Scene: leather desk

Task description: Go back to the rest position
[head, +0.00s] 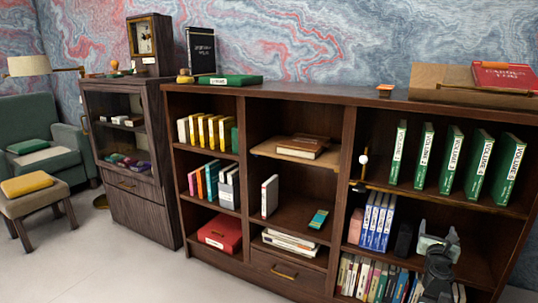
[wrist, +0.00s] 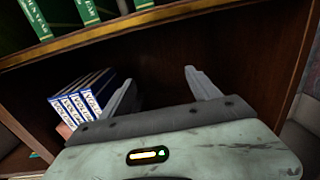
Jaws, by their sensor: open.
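My gripper (head: 438,240) is at the lower right of the head view, in front of the right bay of the dark wooden bookcase (head: 345,150). In the wrist view my gripper (wrist: 160,80) has its two pale fingers spread apart, with nothing between them. It points into a shelf compartment below the row of green volumes. A set of blue-and-white books (head: 375,220) stands to the left of it; the set also shows in the wrist view (wrist: 84,98), close to the left finger. Touching cannot be told. The gripper and arm hide part of the lower right shelf.
Green volumes (head: 452,160) stand on the shelf above my gripper. A row of mixed books (head: 375,280) fills the shelf below. A dark object (head: 403,240) stands just left of my gripper. Pale floor (head: 120,270) lies open in front of the bookcase.

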